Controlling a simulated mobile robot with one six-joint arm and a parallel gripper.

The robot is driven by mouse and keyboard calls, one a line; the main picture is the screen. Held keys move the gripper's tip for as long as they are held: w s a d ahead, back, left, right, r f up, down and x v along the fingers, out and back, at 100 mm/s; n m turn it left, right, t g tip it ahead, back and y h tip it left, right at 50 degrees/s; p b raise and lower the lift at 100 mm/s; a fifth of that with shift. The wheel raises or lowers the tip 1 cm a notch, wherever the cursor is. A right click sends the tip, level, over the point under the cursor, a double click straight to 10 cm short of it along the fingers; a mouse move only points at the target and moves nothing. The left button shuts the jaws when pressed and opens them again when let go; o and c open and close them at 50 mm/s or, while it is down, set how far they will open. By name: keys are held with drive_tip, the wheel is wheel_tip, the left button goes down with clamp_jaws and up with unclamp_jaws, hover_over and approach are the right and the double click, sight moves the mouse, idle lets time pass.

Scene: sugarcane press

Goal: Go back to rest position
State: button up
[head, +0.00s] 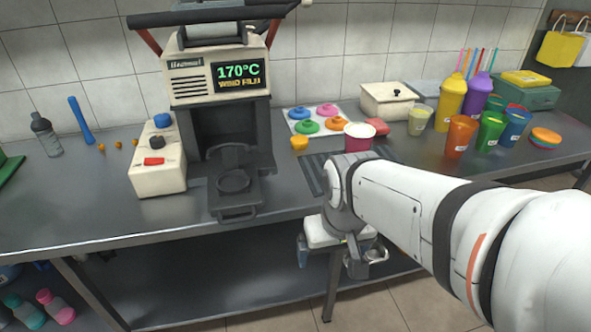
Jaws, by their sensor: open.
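My white arm reaches in from the right edge. My gripper (330,260) hangs in front of the front edge of the metal counter (95,215), near the middle of the view. It points down with its two fingers apart. It is open, and I see nothing held between the fingers. The arm hides part of the counter's front edge and the floor behind it.
The press machine (218,80), displaying 170°C, stands behind a pull-out tray (235,185). A pink-and-white cup (358,137) stands near the dark ribbed mat (318,175). Colored cups (460,135) crowd the right. Bottles (55,305) sit lower left.

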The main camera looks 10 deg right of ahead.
drive_tip(key=shift+s, duration=0.25)
